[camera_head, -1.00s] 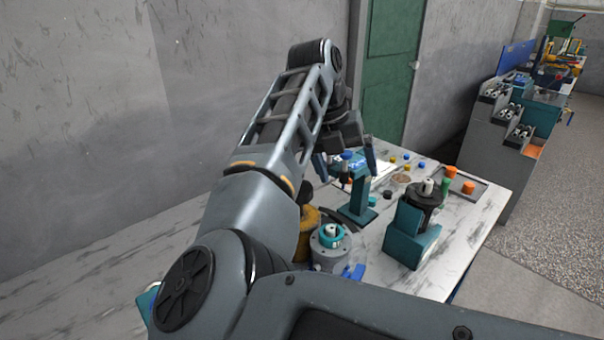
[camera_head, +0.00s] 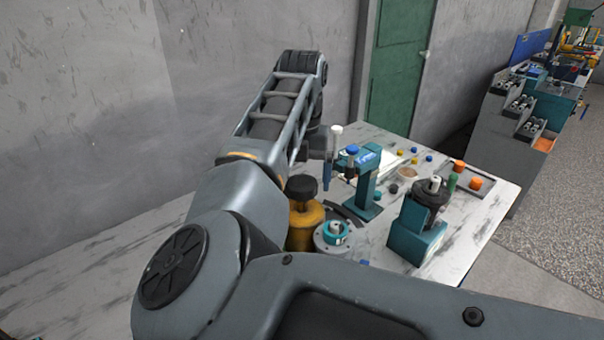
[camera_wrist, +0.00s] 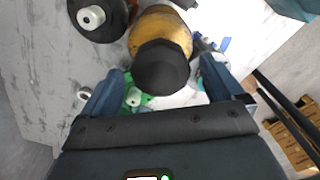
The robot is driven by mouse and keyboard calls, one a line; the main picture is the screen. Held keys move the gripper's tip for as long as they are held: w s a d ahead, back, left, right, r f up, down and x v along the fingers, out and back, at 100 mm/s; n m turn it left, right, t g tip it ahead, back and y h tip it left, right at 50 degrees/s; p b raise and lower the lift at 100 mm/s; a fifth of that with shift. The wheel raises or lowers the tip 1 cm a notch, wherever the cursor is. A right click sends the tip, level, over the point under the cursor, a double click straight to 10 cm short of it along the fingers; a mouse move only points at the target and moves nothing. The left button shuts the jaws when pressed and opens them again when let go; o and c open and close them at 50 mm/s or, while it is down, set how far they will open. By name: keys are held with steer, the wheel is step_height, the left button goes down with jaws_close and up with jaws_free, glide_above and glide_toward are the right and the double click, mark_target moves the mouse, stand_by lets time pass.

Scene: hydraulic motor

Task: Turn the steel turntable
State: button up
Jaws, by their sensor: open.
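A round grey metal base (camera_head: 322,242) with a teal ring and a small pale part on top stands near the front of the table in the head view; it looks like the steel turntable. My arm partly hides that area. A yellow bottle (camera_head: 305,222) with a black cap stands just left of it. In the wrist view the bottle (camera_wrist: 172,27) and its cap (camera_wrist: 162,72) appear between the fingers of my gripper (camera_wrist: 163,76). The fingers are spread apart, and I cannot tell their height above the cap. In the head view, one blue finger (camera_head: 327,177) shows behind the bottle.
A teal stand (camera_head: 364,190) rises behind the turntable. A teal block with a black round top (camera_head: 418,228) stands to the right. A tray with orange parts (camera_head: 482,187) lies farther back.

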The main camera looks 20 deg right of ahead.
steer(key=shift+f, duration=0.15)
steer(key=shift+c, duration=0.4)
steer(key=c, duration=1.4)
steer(key=shift+c, duration=0.2)
